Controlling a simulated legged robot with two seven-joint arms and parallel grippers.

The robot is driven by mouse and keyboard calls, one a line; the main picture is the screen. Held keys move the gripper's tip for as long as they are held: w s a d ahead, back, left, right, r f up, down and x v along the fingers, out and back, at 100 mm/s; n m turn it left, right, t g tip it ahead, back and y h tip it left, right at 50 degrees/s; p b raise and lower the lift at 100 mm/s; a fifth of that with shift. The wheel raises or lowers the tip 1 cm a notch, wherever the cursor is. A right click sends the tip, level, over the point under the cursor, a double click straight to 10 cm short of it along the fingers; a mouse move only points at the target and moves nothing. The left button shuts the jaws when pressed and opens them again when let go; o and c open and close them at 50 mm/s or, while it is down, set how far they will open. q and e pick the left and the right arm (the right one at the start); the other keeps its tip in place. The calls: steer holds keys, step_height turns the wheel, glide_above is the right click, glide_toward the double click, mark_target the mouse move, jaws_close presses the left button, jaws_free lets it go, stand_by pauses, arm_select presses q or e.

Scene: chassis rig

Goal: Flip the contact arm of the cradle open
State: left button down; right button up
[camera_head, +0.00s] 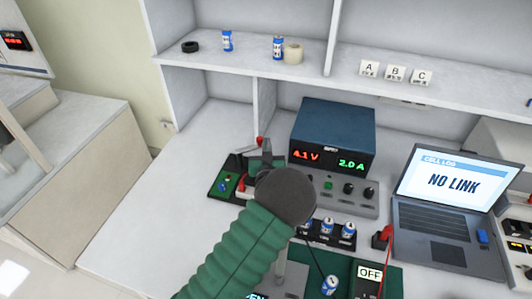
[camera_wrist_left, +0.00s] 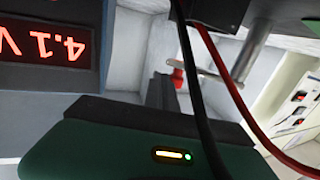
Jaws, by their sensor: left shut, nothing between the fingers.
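The cradle (camera_head: 218,192) is a dark base with green and red parts on the bench, left of the power supply; my left wrist and gripper hide much of it. A small red tip (camera_head: 260,141) shows just above my left gripper (camera_head: 265,163). A red piece on a pale bar, which looks like the contact arm, shows in the left wrist view (camera_wrist_left: 178,77), beside my dark fingers (camera_wrist_left: 160,92). My left gripper is shut and empty at the cradle. I cannot tell whether it touches the arm. My right gripper is out of view.
A blue power supply (camera_head: 333,130) reading 4.1 V and 2.0 A stands close on the right. A laptop (camera_head: 450,205) shows NO LINK. Blue cells (camera_head: 328,227) stand in a black rack. Black and red wires (camera_wrist_left: 228,85) cross the left wrist view. The bench's left side is clear.

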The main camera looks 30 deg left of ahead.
arm_select(q)
steer(key=shift+s+a+b+x, duration=0.15)
steer(key=shift+b+x, duration=0.1)
steer(key=shift+x, duration=0.35)
steer(key=shift+a+b+x, duration=0.1)
steer(key=shift+b+x, duration=0.15)
steer(key=shift+x, duration=0.35)
steer(key=shift+s+a+b+x, duration=0.15)
steer(key=shift+b+x, duration=0.1)
steer(key=shift+x, duration=0.35)
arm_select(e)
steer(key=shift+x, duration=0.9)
arm_select(q)
steer(key=shift+w, duration=0.1)
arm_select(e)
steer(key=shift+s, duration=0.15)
